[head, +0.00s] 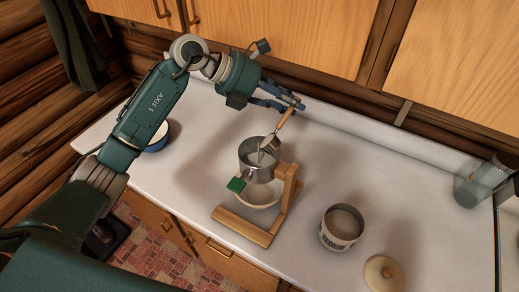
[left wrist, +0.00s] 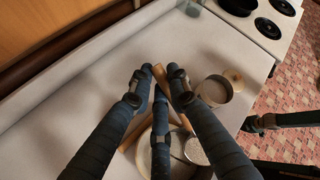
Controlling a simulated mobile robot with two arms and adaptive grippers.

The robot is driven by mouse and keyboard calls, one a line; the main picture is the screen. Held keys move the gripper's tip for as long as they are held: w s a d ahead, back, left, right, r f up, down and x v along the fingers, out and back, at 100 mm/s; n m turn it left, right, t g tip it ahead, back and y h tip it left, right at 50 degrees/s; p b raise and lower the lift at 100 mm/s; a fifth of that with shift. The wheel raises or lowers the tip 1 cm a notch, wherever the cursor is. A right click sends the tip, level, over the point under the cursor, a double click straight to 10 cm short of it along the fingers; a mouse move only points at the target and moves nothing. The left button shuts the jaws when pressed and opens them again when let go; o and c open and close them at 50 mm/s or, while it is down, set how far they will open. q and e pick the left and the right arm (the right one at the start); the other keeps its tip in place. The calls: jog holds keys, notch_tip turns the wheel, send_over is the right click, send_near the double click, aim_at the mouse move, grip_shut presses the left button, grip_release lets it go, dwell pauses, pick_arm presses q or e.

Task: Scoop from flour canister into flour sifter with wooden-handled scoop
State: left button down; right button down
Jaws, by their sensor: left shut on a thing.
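My left gripper (head: 290,104) is shut on the wooden handle of the scoop (head: 285,118). The scoop's metal head is tilted down at the mouth of the flour sifter (head: 252,174); I cannot tell how much flour is in it. The sifter is a metal cup in a wooden stand (head: 240,228), above a pale bowl (head: 262,204). The flour canister (head: 335,241) stands open to the right, with pale flour inside. It also shows in the left wrist view (left wrist: 226,98). A dark part at the right of that view looks like my right gripper (left wrist: 256,124); its jaws are unclear.
A round wooden lid (head: 383,273) lies beside the canister, near the front. A glass jar (head: 470,190) stands at the far right. A blue-rimmed bowl (head: 158,143) is partly behind my left arm. Wall cabinets (head: 300,30) hang above.

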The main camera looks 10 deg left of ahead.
pick_arm(q)
jog(key=w+a+f+n+t+h+b, duration=0.1)
jog(key=w+a+n+t+h+b, duration=0.15)
jog(key=a+n+h+b, duration=0.9)
jog(key=s+d+m+y+p, duration=0.1)
jog(key=d+m+y+p, duration=0.2)
jog(key=d+m+y, duration=0.1)
jog(key=s+d+m+g+y+p, duration=0.1)
jog(key=d+m+y+p, duration=0.3)
jog(key=s+d+m+g+y+p, duration=0.1)
jog(key=d+m+y+p, duration=0.3)
jog(key=y, duration=0.1)
jog(key=shift+d+r+g, duration=0.25)
jog(key=shift+d+r, duration=0.1)
jog(key=s+d+f+m+y+b, duration=0.1)
jog(key=d+f+m+y, duration=0.1)
jog(key=d+y, duration=0.5)
jog(key=shift+s+d+f+t, duration=0.35)
jog(key=shift+d+f, duration=0.3)
jog(key=shift+d, duration=0.6)
dwell(0.6)
